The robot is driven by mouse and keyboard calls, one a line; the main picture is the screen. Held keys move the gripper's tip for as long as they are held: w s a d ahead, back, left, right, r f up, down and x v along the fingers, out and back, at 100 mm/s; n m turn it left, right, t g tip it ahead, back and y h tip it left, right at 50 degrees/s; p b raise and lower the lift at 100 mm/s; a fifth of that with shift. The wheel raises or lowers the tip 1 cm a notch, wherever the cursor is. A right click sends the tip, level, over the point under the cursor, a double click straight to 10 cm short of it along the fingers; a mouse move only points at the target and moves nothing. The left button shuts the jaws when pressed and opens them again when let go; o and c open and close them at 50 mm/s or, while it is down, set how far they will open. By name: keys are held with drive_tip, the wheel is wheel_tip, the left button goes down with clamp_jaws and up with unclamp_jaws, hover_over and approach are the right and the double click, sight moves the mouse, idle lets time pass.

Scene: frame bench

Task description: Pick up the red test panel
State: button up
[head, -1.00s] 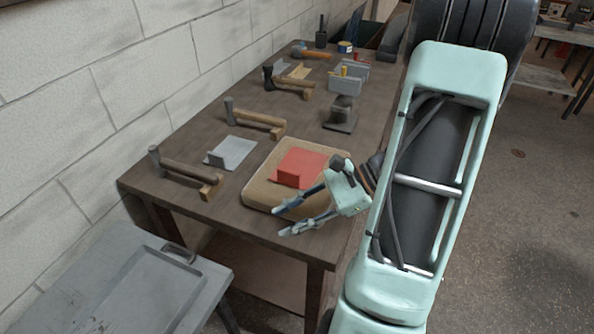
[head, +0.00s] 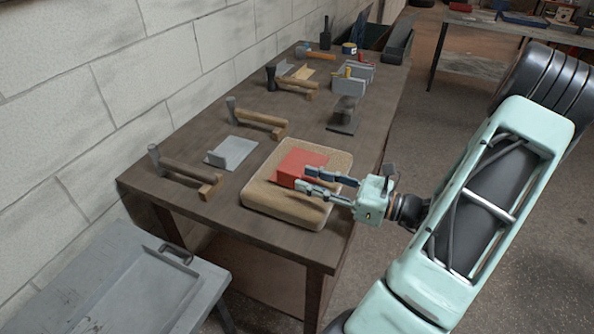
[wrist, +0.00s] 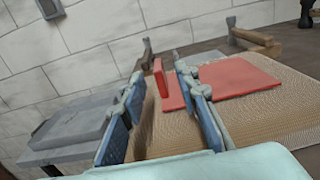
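The red test panel (head: 298,162) lies on a tan padded block (head: 262,201) near the front of the bench. It has a flat plate and an upright flange. In the wrist view its flat plate (wrist: 235,78) is to the right and its flange shows in the gap between my fingers. My gripper (head: 304,177) is open, with its fingers pointing left at the panel's near side. The fingers also show spread apart in the wrist view (wrist: 160,75). I cannot tell whether the flange is between the tips or just beyond them.
A grey bent panel (head: 231,152) and a hammer (head: 183,170) lie left of the padded block. More hammers, a grey box (head: 346,85) and a dark stand (head: 343,115) are farther back. A brick wall runs along the left.

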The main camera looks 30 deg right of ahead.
sight(277, 170)
drive_tip(key=shift+p+x, duration=0.3)
drive_tip(key=shift+x, duration=2.7)
drive_tip(key=shift+s+a, duration=0.1)
drive_tip(key=shift+s, duration=0.05)
clamp_jaws()
